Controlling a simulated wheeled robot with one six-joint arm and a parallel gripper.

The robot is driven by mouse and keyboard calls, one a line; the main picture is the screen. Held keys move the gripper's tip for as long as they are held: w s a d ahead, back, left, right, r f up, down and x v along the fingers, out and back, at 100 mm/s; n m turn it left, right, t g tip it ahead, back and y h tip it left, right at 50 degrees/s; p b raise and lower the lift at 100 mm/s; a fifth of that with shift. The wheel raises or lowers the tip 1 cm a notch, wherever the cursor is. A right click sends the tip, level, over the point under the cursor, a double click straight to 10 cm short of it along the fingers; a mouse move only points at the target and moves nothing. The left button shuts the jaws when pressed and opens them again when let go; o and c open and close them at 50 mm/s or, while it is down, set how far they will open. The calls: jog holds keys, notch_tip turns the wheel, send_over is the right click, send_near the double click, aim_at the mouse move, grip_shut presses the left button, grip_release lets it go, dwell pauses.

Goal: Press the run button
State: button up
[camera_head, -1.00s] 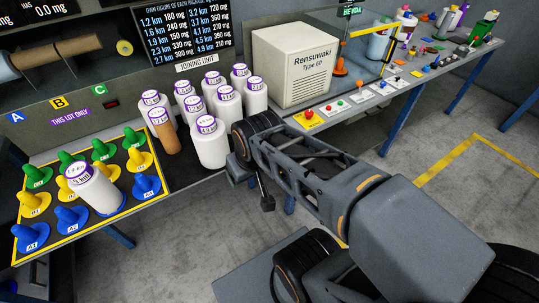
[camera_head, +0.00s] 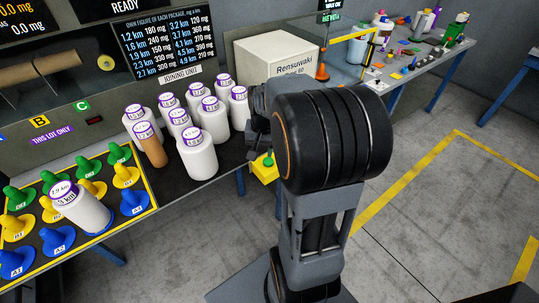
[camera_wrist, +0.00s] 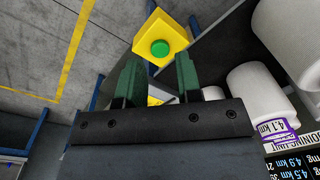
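A green round button (camera_wrist: 160,48) sits on a yellow box (camera_wrist: 172,27) at the top middle of the wrist view. In the head view the green button (camera_head: 268,159) and its yellow box (camera_head: 264,174) show at the table's front edge, just left of my arm's wrist. No lettering on the button is readable. My gripper (camera_wrist: 158,70) has two dark green fingers standing apart with nothing between them. The button shows beyond the fingertips, lined up with the gap. I cannot tell how far off it is. In the head view my arm hides most of my gripper.
Several white bobbins (camera_head: 198,155) and a brown one (camera_head: 150,150) stand left of the button. A peg board (camera_head: 149,190) is farther left. A white Rensuwaki box (camera_head: 275,60) stands behind my arm. The floor at right is clear.

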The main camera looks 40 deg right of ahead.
jog(key=w+d+m, duration=0.1)
jog(key=d+m, duration=0.1)
jog(key=w+d+m, duration=0.2)
jog(key=d, duration=0.1)
jog(key=w+d+f+m, duration=0.1)
jog(key=d+m, duration=0.1)
jog(key=shift+w+d+m+y, duration=0.3)
jog(key=shift+w, duration=0.05)
jog(key=c, duration=0.4)
jog(key=shift+w+d+r+m, duration=0.2)
jog(key=shift+w+r+m, duration=0.5)
jog(key=shift+r+m, duration=0.25)
grip_shut()
jog(key=shift+s+a+m, duration=0.1)
jog(key=shift+m, duration=0.75)
